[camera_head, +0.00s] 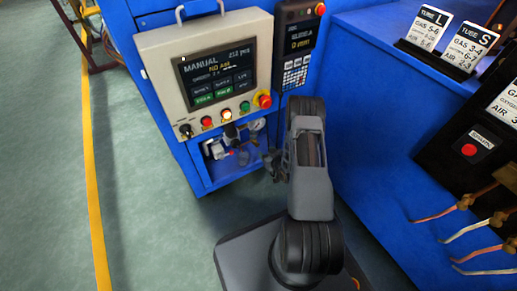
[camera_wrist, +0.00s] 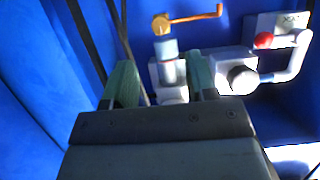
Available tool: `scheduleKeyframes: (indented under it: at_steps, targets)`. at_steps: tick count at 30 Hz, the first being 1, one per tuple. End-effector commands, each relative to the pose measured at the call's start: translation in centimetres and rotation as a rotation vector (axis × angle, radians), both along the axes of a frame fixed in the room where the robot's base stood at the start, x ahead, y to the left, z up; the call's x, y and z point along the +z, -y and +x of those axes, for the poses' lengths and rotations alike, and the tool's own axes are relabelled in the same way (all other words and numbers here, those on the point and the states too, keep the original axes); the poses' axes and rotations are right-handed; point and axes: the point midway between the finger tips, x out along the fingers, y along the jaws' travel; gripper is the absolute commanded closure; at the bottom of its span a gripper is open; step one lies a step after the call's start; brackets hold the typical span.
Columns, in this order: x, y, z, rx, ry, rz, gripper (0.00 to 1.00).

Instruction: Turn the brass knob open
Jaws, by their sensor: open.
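A brass-orange knob (camera_wrist: 161,24) with a thin lever (camera_wrist: 195,17) reaching right shows at the top of the wrist view. It sits on a pale blue and white cylinder (camera_wrist: 169,68) of a valve assembly. My gripper (camera_wrist: 163,78) is open, with its greenish fingers apart. In the picture the cylinder shows between the fingers, nearer the right one, and the knob lies above the fingertips. I cannot tell whether anything touches. In the head view my gripper (camera_head: 273,166) is right of the valve assembly (camera_head: 222,147), under the control panel; the knob is too small to make out.
A control panel (camera_head: 212,69) with lit screen and buttons stands above the valve assembly. A red knob (camera_wrist: 264,40) and white pipe (camera_wrist: 295,62) are on the right in the wrist view. Blue cabinet walls (camera_head: 350,110) flank my arm. Brass fittings with hoses (camera_head: 480,196) are far right.

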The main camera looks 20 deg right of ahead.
Motion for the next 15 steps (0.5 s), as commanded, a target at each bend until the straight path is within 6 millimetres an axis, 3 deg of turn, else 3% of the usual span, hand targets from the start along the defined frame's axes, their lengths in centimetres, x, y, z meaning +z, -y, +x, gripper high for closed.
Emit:
scheduleKeyframes:
  at_steps: [6,15]
  targets:
    - [-2.0,-0.6,3.8,0.005,0.001,-0.002,0.48]
    - [-3.0,-1.0,6.9,0.004,-0.001,-0.001,0.48]
